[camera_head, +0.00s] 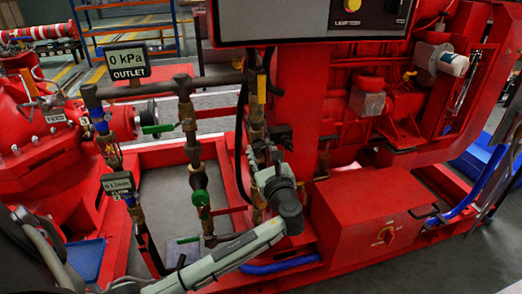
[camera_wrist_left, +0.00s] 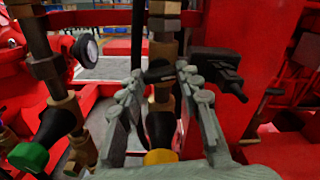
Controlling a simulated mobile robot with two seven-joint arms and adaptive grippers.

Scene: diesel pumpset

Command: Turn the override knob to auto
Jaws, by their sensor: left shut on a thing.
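My left gripper (camera_head: 266,170) reaches up to a vertical brass pipe in the middle of the head view. In the left wrist view its two grey fingers (camera_wrist_left: 162,72) stand either side of the brass pipe (camera_wrist_left: 163,48). The fingertips close on a small black part (camera_wrist_left: 158,74) in front of the pipe. A yellow cap (camera_wrist_left: 160,157) shows lower down between the fingers. No label reading override or auto is legible, so I cannot tell whether the held part is the override knob. My right gripper is not in view.
A black boxy fitting (camera_wrist_left: 217,70) sits close right of the fingers. A green-handled valve (camera_head: 200,198) and an outlet gauge display (camera_head: 128,65) stand to the left. A control panel (camera_head: 270,20) overhangs above.

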